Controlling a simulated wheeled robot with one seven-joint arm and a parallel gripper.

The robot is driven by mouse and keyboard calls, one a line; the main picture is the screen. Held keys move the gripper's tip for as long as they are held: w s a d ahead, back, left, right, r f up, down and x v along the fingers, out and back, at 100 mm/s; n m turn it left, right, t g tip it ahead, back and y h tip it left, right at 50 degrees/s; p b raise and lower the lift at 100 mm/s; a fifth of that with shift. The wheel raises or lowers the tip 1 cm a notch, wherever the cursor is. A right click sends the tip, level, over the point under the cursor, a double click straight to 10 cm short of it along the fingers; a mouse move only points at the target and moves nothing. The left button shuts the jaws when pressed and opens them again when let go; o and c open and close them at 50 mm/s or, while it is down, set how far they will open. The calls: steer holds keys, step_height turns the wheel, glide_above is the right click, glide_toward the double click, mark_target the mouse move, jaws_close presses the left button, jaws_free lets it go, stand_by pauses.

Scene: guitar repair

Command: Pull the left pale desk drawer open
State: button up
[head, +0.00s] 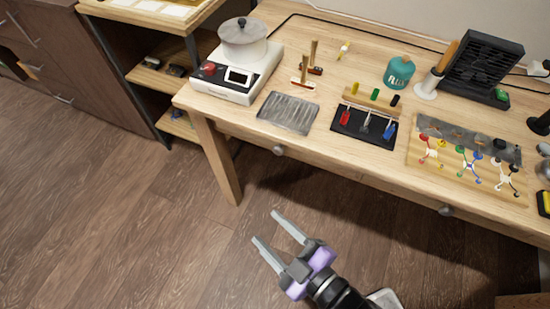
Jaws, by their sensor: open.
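The pale wooden desk (222,121) has two drawers along its front. The left drawer (255,139) looks flush with the desk front and carries a small round grey knob (279,150). A second knob (446,210) marks the right drawer. My gripper (264,227) is open and empty, over the floor in front of the desk. Its two grey fingers point up and left, below the left knob in the picture and apart from it.
On the desktop stand a white heating unit with a pot (242,60), a grey tray (288,112), a black tool mat (364,126) and a teal bottle (399,72). A desk leg (217,160) stands left of the left drawer. The wooden floor (130,220) at left is clear.

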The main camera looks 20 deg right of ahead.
steer(key=w+a+f+n+h+b, duration=0.1)
steer(key=w+a+f+n+h, duration=0.25)
steer(key=w+n, duration=0.35)
steer(key=w+a+f+n+h+b, duration=0.1)
steer(key=w+a+f+n+h, duration=0.25)
steer(key=w, duration=0.45)
steer(key=n+g+h, duration=0.2)
steer(key=n+h, duration=0.2)
steer(key=h, duration=0.7)
glide_toward(277, 153)
steer(key=shift+b+x, duration=0.65)
steer(key=shift+x, duration=3.6)
steer(key=shift+c, duration=0.4)
jaws_close()
